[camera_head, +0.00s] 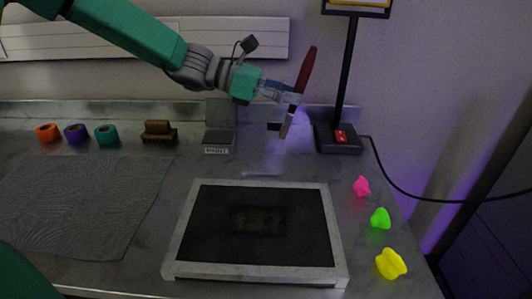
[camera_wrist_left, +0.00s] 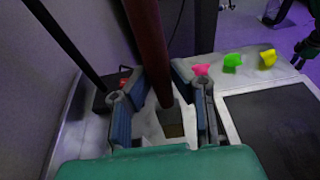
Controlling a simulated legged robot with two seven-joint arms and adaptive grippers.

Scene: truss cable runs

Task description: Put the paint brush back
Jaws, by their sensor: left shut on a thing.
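The paint brush has a red handle (camera_head: 306,68) and a pale, brownish lower end (camera_head: 287,124). My left gripper (camera_head: 291,97) is shut on it and holds it up above the back of the bench, handle up and slightly tilted. In the left wrist view the red handle (camera_wrist_left: 147,40) passes between the two blue-grey fingers, with the brush's lower end (camera_wrist_left: 170,121) below them. A grey stand with a small label (camera_head: 219,138) is on the bench, left of the brush.
A framed dark panel (camera_head: 187,235) lies at the front middle. A grey mat (camera_head: 80,200), coloured tape rolls (camera_head: 77,134) and a brown brush-like block (camera_head: 158,132) are left. A lamp stand (camera_head: 340,140) with a red switch and pink, green and yellow pieces (camera_head: 380,219) are right.

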